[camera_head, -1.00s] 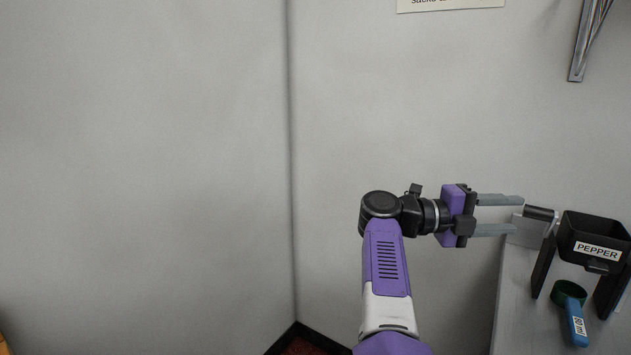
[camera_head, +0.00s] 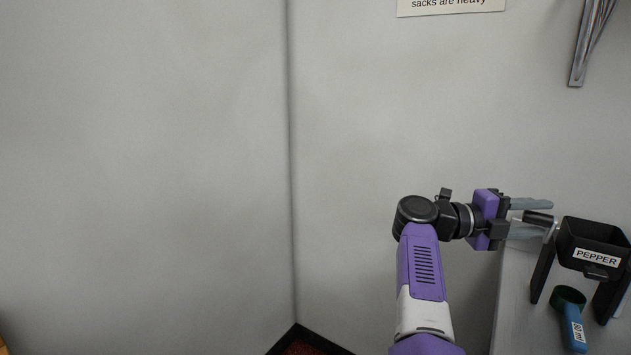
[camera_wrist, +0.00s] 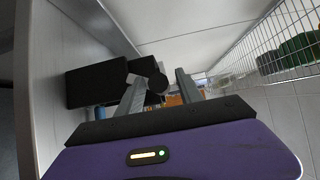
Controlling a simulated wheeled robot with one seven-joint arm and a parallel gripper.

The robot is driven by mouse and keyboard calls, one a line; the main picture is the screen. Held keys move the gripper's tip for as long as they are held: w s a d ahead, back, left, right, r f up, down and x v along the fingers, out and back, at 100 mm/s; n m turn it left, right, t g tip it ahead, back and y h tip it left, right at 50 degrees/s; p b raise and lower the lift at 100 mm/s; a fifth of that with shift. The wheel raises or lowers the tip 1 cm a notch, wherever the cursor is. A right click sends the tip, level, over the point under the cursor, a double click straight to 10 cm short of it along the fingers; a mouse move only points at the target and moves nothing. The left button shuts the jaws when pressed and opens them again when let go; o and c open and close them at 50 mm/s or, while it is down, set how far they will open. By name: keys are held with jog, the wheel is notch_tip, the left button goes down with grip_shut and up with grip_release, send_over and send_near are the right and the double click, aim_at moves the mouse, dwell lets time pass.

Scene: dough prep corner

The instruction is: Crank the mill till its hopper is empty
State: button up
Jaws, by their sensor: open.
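The mill (camera_head: 592,246) is a black hopper labelled PEPPER on black legs, on the grey table at the right of the head view. Its crank handle (camera_head: 538,218) is a dark cylinder on the mill's left side. My gripper (camera_head: 550,217) is open, with its two grey fingers on either side of the handle. In the wrist view the round dark handle end (camera_wrist: 157,83) shows between the fingertips, and the dark mill body (camera_wrist: 95,84) is left of them. I cannot tell whether the fingers touch the handle. The inside of the hopper is dark, so its contents cannot be told.
A scoop with a green cup and blue handle (camera_head: 574,325) lies on the grey table (camera_head: 517,290) in front of the mill. A metal bracket (camera_head: 588,45) and a sign (camera_head: 450,6) are on the wall. In the wrist view a wire rack (camera_wrist: 275,50) is at right.

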jog(key=shift+s+d, duration=0.15)
jog(key=shift+d, duration=0.2)
